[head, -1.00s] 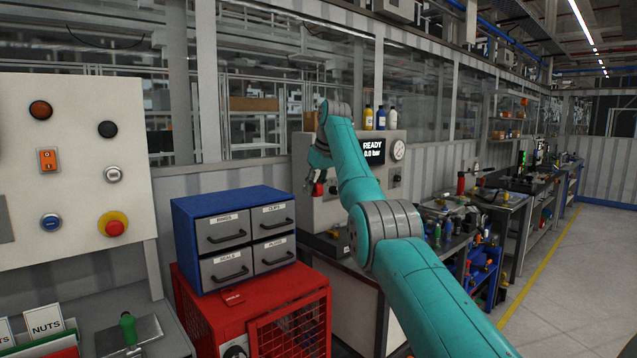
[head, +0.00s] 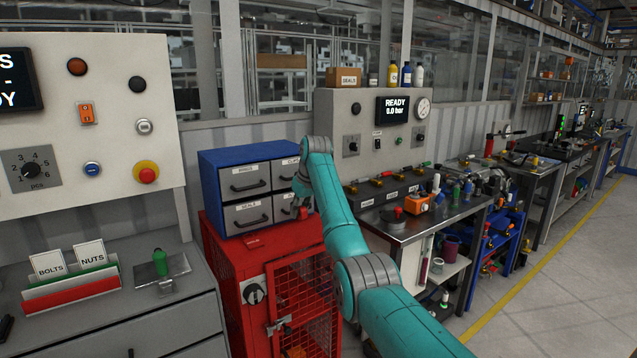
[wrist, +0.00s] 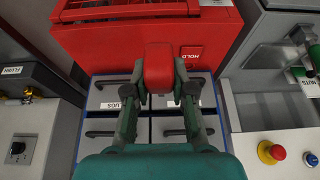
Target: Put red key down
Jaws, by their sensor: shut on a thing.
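The red key (wrist: 158,68) sits between the two fingers of my gripper (wrist: 158,92) in the wrist view, and the fingers are shut on it. In the head view my gripper (head: 303,204) is in front of the right side of the blue drawer unit (head: 208,182). It appears above the red cabinet (head: 239,262), but the exact gap cannot be told. The key shows there only as a small red patch. In the wrist view a red tag marked HOLD (wrist: 191,53) lies on the cabinet's red top, beside the key in the picture.
The drawer unit has several grey drawers with handles. A grey bench (head: 120,325) with BOLTS and NUTS cards (head: 92,253) stands left, below a button panel (head: 100,110). A workbench (head: 405,222) with tools stands right. Open floor (head: 545,285) lies further right.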

